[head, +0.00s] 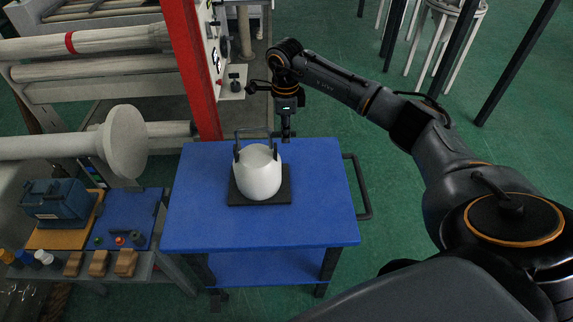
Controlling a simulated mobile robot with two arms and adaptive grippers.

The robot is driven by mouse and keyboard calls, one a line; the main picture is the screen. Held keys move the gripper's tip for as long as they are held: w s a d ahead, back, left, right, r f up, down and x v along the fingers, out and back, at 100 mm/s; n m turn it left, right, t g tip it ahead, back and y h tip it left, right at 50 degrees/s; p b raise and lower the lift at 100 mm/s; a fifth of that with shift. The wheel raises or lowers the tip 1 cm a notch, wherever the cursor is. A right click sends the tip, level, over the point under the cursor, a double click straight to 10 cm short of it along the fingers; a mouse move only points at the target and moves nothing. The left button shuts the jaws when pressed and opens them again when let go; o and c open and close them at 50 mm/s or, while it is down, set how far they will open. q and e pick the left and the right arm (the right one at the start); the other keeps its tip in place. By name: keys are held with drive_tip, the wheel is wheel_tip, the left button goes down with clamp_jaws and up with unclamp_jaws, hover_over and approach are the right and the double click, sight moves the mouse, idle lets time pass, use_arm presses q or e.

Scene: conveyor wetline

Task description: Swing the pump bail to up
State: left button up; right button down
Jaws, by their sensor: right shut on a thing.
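The pump appears to be a white, rounded pot-like body (259,177) on a dark square pad (284,198) on the blue cart. Its dark bail (253,130) stands up above the rim at the far side, with a leg on each side. My right gripper (287,138) comes down from above at the right end of the bail. It is shut on the bail, though the contact is small and dark in the head view. My left gripper is not in view.
The blue cart top (200,215) is otherwise clear, with a dark handle (364,187) at its right. A red post (193,70) and control panel (222,50) stand behind it. A bench at left holds a blue toolbox (55,203). White rollers (60,146) lie beyond.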

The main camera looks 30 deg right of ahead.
drive_tip(key=c, duration=1.3)
unclamp_jaws()
drive_tip(key=shift+w+d+f, duration=0.1)
drive_tip(key=shift+w, duration=0.05)
drive_tip(key=shift+r+p, duration=2.2)
drive_tip(key=shift+r, duration=1.35)
